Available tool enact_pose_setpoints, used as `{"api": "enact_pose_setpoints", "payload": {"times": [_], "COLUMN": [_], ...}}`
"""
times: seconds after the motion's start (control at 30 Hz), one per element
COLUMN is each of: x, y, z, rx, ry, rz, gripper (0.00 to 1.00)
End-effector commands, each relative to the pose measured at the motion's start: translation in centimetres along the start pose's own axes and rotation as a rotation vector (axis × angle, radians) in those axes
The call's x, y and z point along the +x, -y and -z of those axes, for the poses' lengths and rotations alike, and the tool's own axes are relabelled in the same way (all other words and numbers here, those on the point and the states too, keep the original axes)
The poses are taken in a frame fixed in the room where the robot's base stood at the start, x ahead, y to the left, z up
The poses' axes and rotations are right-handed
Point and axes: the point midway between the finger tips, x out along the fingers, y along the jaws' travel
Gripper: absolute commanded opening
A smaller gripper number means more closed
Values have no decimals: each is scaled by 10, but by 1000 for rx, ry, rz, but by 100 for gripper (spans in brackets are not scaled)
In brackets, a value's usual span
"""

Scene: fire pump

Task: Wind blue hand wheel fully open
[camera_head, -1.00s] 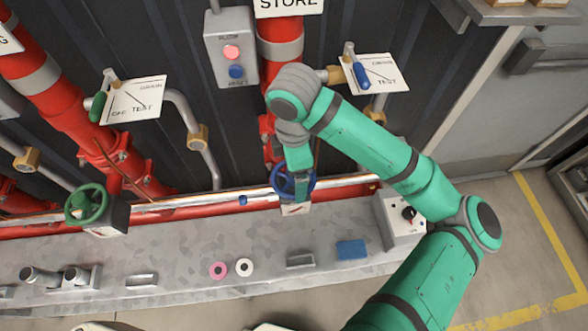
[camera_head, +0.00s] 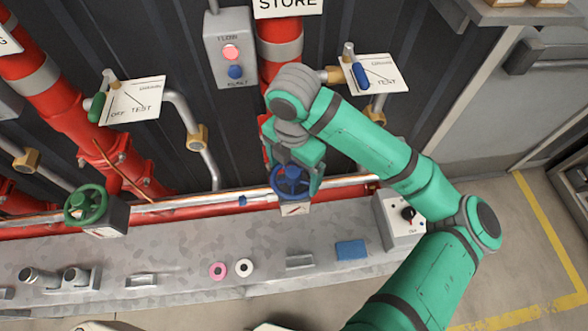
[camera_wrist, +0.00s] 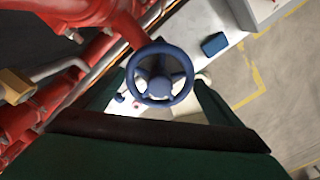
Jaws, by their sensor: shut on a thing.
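The blue hand wheel (camera_head: 291,178) sits in front of the red pipe, above the grey ledge. It also shows in the wrist view (camera_wrist: 160,48), face-on with its spokes and hub. My gripper (camera_head: 293,183) is over the wheel, with one finger at each side of its rim. In the wrist view, my gripper's dark green fingers (camera_wrist: 159,80) flank the wheel left and right, shut on it. A small plate with a red mark (camera_head: 294,209) shows just below the wheel; its reading is too small to tell.
A green hand wheel (camera_head: 87,204) stands to the left. A grey box with a black knob (camera_head: 407,213) is close on the right. Pink and white rings (camera_head: 231,269) and a blue block (camera_head: 351,250) lie on the ledge (camera_head: 190,275). A blue-handled lever (camera_head: 361,76) is above right.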

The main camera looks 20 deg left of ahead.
Motion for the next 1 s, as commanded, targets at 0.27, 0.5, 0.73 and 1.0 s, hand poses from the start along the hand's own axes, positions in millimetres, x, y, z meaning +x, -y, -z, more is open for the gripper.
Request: {"api": "enact_pose_setpoints", "payload": {"times": [0.27, 0.5, 0.73, 1.0], "x": [-2, -2, -2, -2], "y": [-4, -4, -4, -4], "z": [0, 0, 0, 1], "rx": [-320, -556, -598, -667], "ry": [4, 6, 6, 6], "rz": [-11, -10, -10, -10], "gripper": [58, 57, 57, 57]}}
